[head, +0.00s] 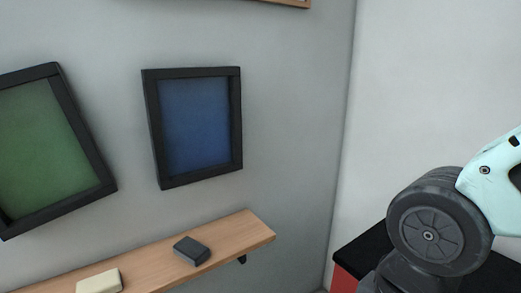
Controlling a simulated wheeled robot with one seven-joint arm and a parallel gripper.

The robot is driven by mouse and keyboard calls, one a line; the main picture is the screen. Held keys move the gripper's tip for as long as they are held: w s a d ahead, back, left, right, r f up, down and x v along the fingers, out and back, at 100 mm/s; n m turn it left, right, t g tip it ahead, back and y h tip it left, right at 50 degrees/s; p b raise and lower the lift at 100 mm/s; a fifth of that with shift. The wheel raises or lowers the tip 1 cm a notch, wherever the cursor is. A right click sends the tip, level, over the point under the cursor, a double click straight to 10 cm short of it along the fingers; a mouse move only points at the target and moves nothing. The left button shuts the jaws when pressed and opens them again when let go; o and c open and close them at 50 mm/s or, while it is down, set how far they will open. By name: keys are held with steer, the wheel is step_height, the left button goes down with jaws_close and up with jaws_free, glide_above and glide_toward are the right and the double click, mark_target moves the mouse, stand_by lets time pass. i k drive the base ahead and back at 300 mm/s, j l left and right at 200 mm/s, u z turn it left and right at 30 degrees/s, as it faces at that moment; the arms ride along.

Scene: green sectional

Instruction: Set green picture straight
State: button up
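The green picture (40,150) hangs on the grey wall at the left of the head view, in a black frame. It is clearly tilted, and its left part is cut off by the picture edge. A blue picture (195,125) in a black frame hangs to its right and looks much closer to upright. Part of my arm shows at the right edge, far to the right of both pictures. My gripper is out of view.
A wooden shelf (240,233) runs along the wall below the pictures. A dark block (191,250) and a cream block (99,282) lie on it. A black-topped red cabinet (345,281) stands at the lower right. A wooden frame edge (295,3) shows at the top.

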mark_target(53, 167)
steer(key=u, duration=1.6)
